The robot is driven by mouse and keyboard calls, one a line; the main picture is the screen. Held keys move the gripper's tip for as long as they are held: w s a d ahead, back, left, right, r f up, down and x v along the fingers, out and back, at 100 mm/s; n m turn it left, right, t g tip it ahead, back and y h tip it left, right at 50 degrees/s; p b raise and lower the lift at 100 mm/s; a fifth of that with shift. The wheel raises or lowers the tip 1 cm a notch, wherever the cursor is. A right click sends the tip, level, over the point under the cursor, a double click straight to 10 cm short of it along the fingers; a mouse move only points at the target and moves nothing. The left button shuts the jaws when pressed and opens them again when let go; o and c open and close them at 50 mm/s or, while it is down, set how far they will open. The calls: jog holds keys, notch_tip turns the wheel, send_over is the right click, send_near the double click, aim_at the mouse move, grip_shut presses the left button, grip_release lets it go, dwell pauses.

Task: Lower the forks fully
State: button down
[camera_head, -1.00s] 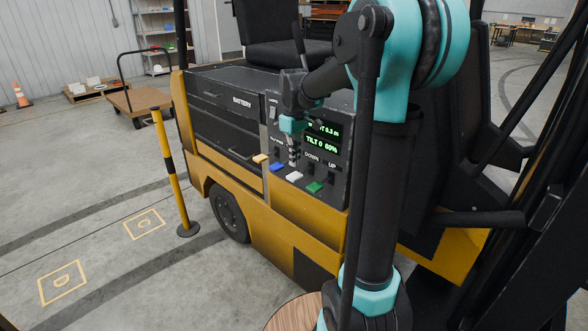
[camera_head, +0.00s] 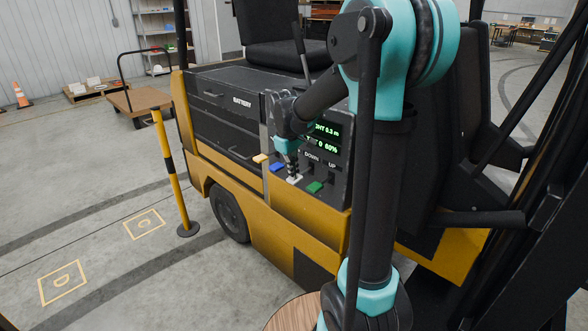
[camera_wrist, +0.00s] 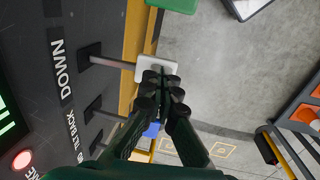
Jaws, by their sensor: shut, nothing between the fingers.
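The forklift's control panel (camera_head: 320,165) carries a row of levers with coloured paddles. The white paddle (camera_head: 294,180) sits below the DOWN label; in the wrist view the white paddle (camera_wrist: 146,68) ends a rod beside DOWN. The green paddle (camera_head: 314,187) is below UP. My gripper (camera_head: 293,173) is shut and empty, pointing down just above the white paddle. In the wrist view my gripper's fingertips (camera_wrist: 160,82) overlap the white paddle's edge; I cannot tell whether they touch. The display (camera_head: 326,137), partly covered by my arm, shows 0.3 m and 80%. The forks are not visible.
A yellow and black post (camera_head: 168,165) stands on the floor at left. The floor in front of the panel is open.

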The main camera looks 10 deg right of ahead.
jog(key=shift+s+a+f+t+h, duration=0.15)
jog(key=shift+f+t+h, duration=0.25)
jog(key=shift+f+h, duration=0.35)
jog(key=shift+f, duration=0.65)
dwell(2.0)
jog(key=shift+r, duration=0.35)
jog(key=s+a+v, duration=0.1)
jog(key=v, duration=1.2)
jog(key=shift+f, duration=0.1)
jog(key=s+d+f+m+t+y, duration=0.1)
jog(key=s+d+f+m, duration=0.2)
jog(key=s+f, duration=0.6)
jog(key=s+d+f+m+t+y, duration=0.1)
jog(key=s+d+f+m, duration=0.3)
jog(key=s+f, duration=0.6)
jog(key=shift+s+d+f+y, duration=0.35)
jog(key=shift+s+d, duration=0.15)
jog(key=shift+s, duration=0.45)
